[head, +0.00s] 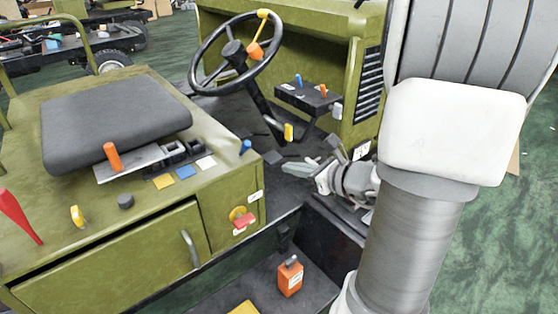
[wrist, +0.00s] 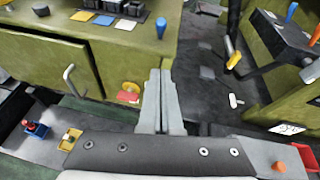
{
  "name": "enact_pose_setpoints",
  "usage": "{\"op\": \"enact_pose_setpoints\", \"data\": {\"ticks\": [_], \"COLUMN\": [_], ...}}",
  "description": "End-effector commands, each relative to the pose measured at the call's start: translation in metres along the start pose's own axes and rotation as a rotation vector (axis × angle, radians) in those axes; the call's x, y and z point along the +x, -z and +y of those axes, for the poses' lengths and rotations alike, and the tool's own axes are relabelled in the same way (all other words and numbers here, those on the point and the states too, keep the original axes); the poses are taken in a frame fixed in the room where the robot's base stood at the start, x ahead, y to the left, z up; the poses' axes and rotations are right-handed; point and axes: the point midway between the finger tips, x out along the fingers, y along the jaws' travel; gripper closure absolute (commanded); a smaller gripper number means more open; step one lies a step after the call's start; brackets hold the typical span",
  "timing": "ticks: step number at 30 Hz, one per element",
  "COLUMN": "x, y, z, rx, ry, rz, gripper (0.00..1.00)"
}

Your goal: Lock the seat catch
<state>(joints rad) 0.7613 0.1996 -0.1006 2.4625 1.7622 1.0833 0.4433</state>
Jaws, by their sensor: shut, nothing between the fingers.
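The black seat cushion (head: 115,118) lies on top of the green box at the left in the head view. An orange-topped handle (head: 112,156) stands on a grey metal plate at its front edge. I cannot tell for certain which fitting is the seat catch. My gripper (head: 290,163) is shut and empty, right of the seat box and apart from it, above the dark floor. The cushion is not visible there.
Near the gripper are a blue knob (head: 245,147), a red handle on a yellow disc (head: 243,220) and a yellow lever (head: 289,131). The steering wheel (head: 235,52) stands behind. Red (head: 18,217) and yellow (head: 77,216) levers rise at left.

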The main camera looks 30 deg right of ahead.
Motion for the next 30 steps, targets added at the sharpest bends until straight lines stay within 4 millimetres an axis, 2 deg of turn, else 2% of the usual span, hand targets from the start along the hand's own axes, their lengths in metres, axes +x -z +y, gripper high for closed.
{"op": "enact_pose_setpoints", "data": {"ticks": [13,15,19,30], "x": [0.092,0.098,0.109,0.116], "y": [0.001,-0.013,-0.023,-0.028], "z": [0.002,0.001,0.001,0.001], "rx": [0.000,-0.003,-0.002,-0.001], "ry": [-0.006,-0.003,-0.003,-0.001], "rz": [0.001,-0.002,-0.001,0.001], "gripper": [1.00,1.00,1.00,1.00]}}
